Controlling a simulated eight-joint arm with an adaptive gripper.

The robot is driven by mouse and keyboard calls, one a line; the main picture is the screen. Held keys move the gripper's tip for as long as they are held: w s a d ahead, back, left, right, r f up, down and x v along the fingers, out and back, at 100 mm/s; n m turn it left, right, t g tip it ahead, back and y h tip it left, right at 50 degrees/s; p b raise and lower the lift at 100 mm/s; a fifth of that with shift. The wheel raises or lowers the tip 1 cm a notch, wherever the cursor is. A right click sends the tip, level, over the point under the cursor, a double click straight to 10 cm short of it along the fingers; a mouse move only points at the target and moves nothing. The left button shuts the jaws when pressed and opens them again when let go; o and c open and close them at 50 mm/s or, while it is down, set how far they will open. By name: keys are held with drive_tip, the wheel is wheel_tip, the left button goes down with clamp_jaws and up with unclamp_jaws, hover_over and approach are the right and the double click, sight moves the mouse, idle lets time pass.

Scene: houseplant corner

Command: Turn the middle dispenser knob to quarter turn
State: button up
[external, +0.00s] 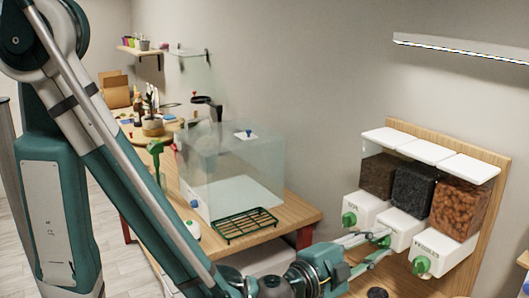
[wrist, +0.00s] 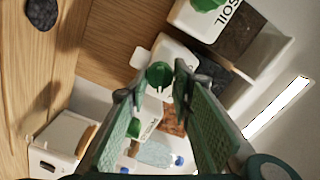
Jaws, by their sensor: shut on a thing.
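Three dispensers hang side by side on a wooden wall board, each with a white lid, a clear bin and a white base with a green knob. The middle dispenser (external: 412,192) holds dark material. Its green knob (wrist: 159,74) sits between my fingertips in the wrist view. My gripper (external: 382,246) reaches it from the lower left and is shut on it; the fingertips also show in the wrist view (wrist: 158,84). The fingers partly hide the knob in the external view, and its turn angle is unclear. The left knob (external: 349,219) and right knob (external: 421,265) are free.
The left dispenser, labelled SOIL (wrist: 234,38), and the right dispenser with orange-brown pellets (external: 460,205) stand close on either side. A glass tank (external: 230,165) and a green rack (external: 245,225) are on the wooden table to the left.

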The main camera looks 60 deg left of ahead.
drive_tip(key=m, duration=0.5)
drive_tip(key=shift+f, duration=0.1)
idle(0.3)
drive_tip(key=o, duration=0.9)
drive_tip(key=shift+s, duration=6)
drive_tip(key=shift+a, duration=0.1)
